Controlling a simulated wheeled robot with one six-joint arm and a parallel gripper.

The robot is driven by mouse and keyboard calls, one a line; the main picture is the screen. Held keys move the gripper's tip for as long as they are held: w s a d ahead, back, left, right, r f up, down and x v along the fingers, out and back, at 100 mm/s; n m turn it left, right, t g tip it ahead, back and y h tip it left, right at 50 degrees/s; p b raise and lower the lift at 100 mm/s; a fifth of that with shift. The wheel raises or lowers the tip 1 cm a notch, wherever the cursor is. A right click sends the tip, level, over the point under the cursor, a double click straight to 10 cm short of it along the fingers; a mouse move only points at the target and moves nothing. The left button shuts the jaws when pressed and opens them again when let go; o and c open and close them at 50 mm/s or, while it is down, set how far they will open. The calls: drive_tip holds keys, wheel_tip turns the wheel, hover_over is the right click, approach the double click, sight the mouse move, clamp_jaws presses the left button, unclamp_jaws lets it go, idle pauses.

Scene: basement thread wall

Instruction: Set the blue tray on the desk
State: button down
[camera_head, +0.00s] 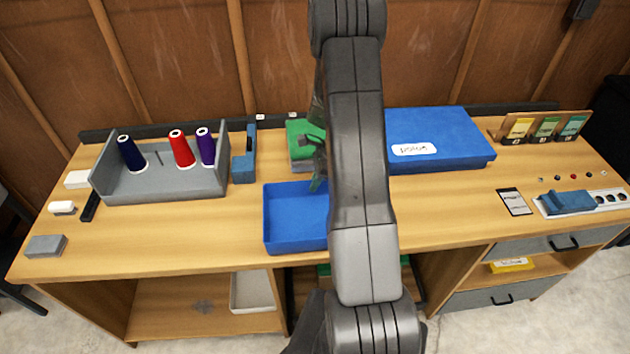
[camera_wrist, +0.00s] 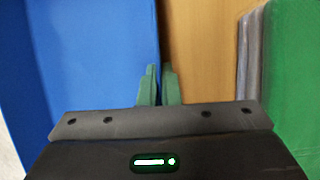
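The blue tray (camera_head: 284,242) is an open, shallow box at the front middle of the desk (camera_head: 215,232), partly hidden behind my arm. In the wrist view the tray (camera_wrist: 75,60) fills the left side. My gripper (camera_head: 317,184) is at the tray's back wall. In the wrist view its green fingers (camera_wrist: 159,85) are close together, one on each side of the tray's edge, and look shut on that wall. The tray looks level; I cannot tell whether its bottom touches the desk or is slightly above it.
A green box (camera_head: 297,130) stands behind the tray. A grey spool holder (camera_head: 165,188) and a blue stapler-like object (camera_head: 244,160) are left. A large labelled blue box (camera_head: 445,145), a card (camera_head: 514,202) and a card rack (camera_head: 545,138) are right. Bare desk lies left of the tray.

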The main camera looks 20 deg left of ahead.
drive_tip(key=shift+f, duration=0.15)
drive_tip(key=c, duration=1.6)
unclamp_jaws()
drive_tip(key=shift+c, duration=0.2)
drive_tip(key=b+v, duration=0.1)
drive_tip(key=v, duration=1.1)
drive_tip(key=shift+r+b, duration=0.25)
drive_tip(key=shift+b, duration=0.1)
